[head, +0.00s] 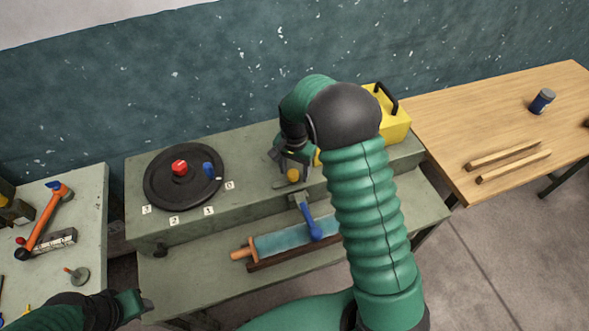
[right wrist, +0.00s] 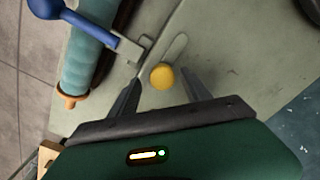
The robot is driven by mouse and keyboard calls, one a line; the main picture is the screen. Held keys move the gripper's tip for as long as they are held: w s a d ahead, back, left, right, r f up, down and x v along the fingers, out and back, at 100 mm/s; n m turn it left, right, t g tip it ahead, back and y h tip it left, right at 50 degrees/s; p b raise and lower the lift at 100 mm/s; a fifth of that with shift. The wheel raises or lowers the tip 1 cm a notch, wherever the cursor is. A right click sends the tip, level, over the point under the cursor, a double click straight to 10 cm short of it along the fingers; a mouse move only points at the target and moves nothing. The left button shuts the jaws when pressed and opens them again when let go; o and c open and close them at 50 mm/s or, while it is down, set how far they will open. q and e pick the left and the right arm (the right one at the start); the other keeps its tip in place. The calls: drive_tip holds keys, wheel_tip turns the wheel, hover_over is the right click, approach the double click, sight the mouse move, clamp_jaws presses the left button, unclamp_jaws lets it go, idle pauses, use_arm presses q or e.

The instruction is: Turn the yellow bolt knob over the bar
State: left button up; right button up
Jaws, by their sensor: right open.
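The yellow bolt knob (head: 294,175) is on the grey-green bench box, just below my right gripper in the head view. In the right wrist view the round yellow knob (right wrist: 162,76) lies between and slightly beyond the two fingertips. A grey bar (right wrist: 130,48) and a slot in the panel show beside it. My right gripper (right wrist: 155,85) is open, with a finger on each side of the knob and no clear contact. My left gripper (head: 145,302) is at the lower left of the head view, away from the knob; its jaw opening is unclear.
A black dial (head: 152,190) with red and blue knobs sits left on the box. A blue lever (head: 313,226) and a teal roller (head: 275,241) lie in front. A yellow case (head: 396,125) stands behind my right arm.

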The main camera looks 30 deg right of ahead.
drive_tip(key=shift+w+a, duration=0.15)
drive_tip(key=shift+a, duration=0.15)
drive_tip(key=shift+c, duration=0.8)
drive_tip(key=shift+a, duration=0.1)
drive_tip(key=shift+c, duration=1.1)
drive_tip(key=shift+d, duration=0.25)
drive_tip(key=c, duration=0.7)
clamp_jaws()
use_arm(q)
drive_tip(key=shift+w+a+f, duration=0.1)
drive_tip(key=shift+a, duration=0.2)
